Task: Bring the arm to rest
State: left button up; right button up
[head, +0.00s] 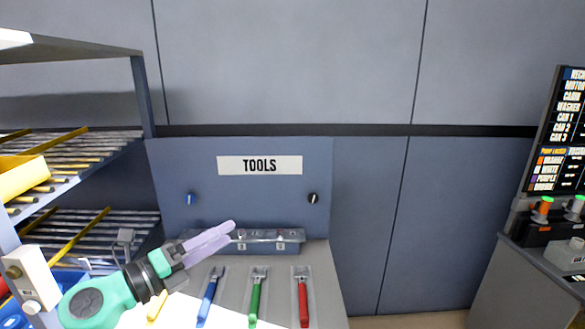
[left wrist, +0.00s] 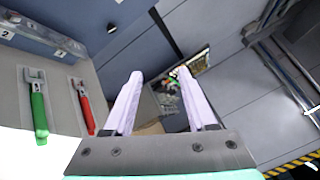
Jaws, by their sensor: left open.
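My left gripper (head: 212,242) reaches in from the lower left in the head view, above the tool bench (head: 325,290). Its two pale lilac fingers point right and slightly up. In the left wrist view the gripper (left wrist: 157,78) has its fingers spread apart with nothing between them. A blue-handled tool (head: 208,300), a green-handled tool (head: 256,300) and a red-handled tool (head: 303,300) lie in a row on the bench. A yellow handle (head: 157,305) lies partly behind my arm. My right gripper is in neither view.
A blue back panel with a TOOLS sign (head: 259,166) stands behind the bench, with a clear rail (head: 285,237) at its foot. A shelf rack (head: 146,95) is at the left. A counter (head: 500,285) with a dark sign board (head: 560,130) is at the right. Floor shows between.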

pick_arm(q)
jog(key=w+a+f+n+t+y, duration=0.1)
jog(key=a+n+t+y, duration=0.7)
jog(key=n, duration=0.8)
jog(key=s+a+f+n+g+y, duration=0.25)
jog(key=f+n+g+y, duration=0.2)
jog(key=f, duration=0.25)
jog(key=s+a+f+n+g+y, duration=0.1)
jog(key=a+f+n+g+y, duration=0.25)
jog(key=f+n, duration=0.3)
jog(key=s+d+f+n+g+h, duration=0.25)
jog(key=s+f+g, duration=0.25)
jog(key=s+f, duration=0.4)
jog(key=s+d+f+n+g+h, duration=0.1)
jog(key=s+d+f+g, duration=0.3)
jog(key=s+f, duration=0.55)
notch_tip(320, 180, down, 27)
jog(key=s+a+g+b, duration=0.1)
jog(key=s+g+b, duration=0.1)
jog(key=b, duration=0.3)
jog(key=s+a+f+g+b, duration=0.1)
jog(key=s+a+f+b, duration=0.2)
jog(key=s+f, duration=1.4)
notch_tip(320, 180, down, 3)
jog(key=shift+s+f+g+b, duration=0.15)
jog(key=shift+g+b, duration=0.15)
jog(key=shift+b, duration=0.75)
